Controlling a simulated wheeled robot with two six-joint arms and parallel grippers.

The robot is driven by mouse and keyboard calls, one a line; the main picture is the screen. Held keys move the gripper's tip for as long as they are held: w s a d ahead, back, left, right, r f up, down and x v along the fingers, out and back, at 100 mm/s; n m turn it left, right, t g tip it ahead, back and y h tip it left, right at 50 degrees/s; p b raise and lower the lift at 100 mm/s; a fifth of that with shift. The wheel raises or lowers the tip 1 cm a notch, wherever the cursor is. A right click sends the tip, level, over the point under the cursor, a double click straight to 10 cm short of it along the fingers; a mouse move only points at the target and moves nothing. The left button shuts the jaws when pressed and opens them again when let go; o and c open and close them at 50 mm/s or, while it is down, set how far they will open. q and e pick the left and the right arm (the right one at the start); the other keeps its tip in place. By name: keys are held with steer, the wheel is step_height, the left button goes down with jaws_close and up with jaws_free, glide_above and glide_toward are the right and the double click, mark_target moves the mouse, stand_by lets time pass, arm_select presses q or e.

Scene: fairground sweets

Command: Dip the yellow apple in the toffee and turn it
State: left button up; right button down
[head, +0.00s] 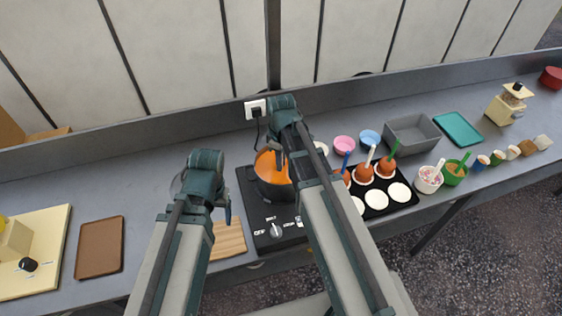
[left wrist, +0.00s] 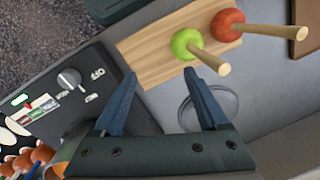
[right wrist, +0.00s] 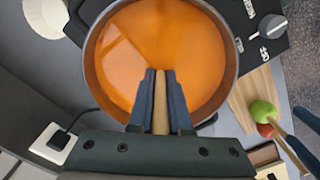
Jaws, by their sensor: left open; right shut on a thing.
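The pot (head: 272,193) of orange toffee (right wrist: 150,45) stands on the black hob (head: 262,215). My right gripper (right wrist: 161,75) is over the pot, shut on a wooden stick (right wrist: 160,108). No yellow apple shows on that stick; whatever is at its far end is hidden by the fingers or the toffee. My left gripper (left wrist: 160,74) is open and empty, beside the wooden board (head: 228,240). A green apple (left wrist: 186,43) and a red apple (left wrist: 227,24), both on sticks, stand on this board in the left wrist view.
Right of the hob, a black tray (head: 402,207) holds several coated apples and white discs. Beyond are a grey bin (head: 412,133), a teal tray (head: 457,130) and several small cups. A brown board (head: 99,248) lies at left.

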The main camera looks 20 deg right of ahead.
steer(key=n, duration=0.6)
stand_by(0.5)
steer(key=shift+r+p, duration=4.3)
step_height(320, 180, up, 6)
steer(key=p, duration=0.6)
steer(key=shift+f, duration=0.1)
